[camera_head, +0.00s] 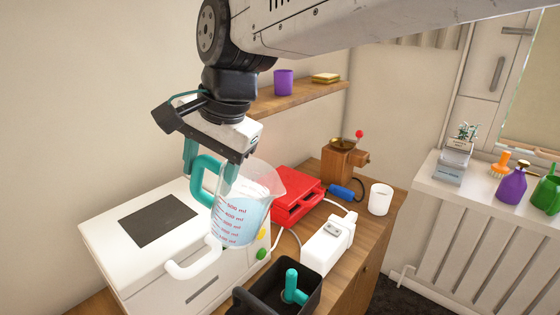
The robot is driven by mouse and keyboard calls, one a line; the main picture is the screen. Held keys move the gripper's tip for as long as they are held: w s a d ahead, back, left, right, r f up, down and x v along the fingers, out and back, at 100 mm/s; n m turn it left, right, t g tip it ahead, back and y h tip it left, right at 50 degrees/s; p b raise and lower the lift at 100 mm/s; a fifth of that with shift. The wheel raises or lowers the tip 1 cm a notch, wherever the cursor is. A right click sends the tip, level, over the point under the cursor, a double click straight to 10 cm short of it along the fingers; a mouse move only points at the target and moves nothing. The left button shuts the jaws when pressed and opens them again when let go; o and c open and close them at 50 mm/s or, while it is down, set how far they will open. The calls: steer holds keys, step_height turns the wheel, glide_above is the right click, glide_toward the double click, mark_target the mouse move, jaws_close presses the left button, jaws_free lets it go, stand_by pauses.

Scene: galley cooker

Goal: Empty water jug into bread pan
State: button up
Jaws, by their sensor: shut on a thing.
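The water jug (238,222) is clear, with red millilitre marks and pale blue water inside. It hangs nearly upright in front of the white bread machine. My gripper (209,168) is above the jug's left side, its teal fingers shut on the jug's teal handle (199,186). The exact finger contact is partly hidden. A black open box, apparently the bread pan (252,301), stands at the bottom centre, cut off by the picture's edge. A teal upright piece (292,286) stands in it. The jug is up and left of the pan, apart from it.
The white bread machine (120,262) with a dark lid window is at left. A red appliance (297,192), white device (327,243), white cup (380,199) and wooden grinder (342,170) crowd the counter. A shelf (300,96) is behind. Bottles stand on the right ledge (480,188).

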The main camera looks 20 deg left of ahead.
mark_target(217, 163)
steer(key=shift+r+y, duration=0.25)
steer(key=shift+y, duration=0.05)
steer(key=shift+d+r+y, duration=0.2)
steer(key=shift+r+y, duration=0.4)
steer(key=shift+y, duration=0.6)
steer(key=shift+d+r+y, duration=0.3)
steer(key=shift+d+y, duration=0.2)
steer(key=shift+y, duration=0.7)
steer(key=shift+d+y, duration=0.65)
steer(key=shift+y, duration=0.45)
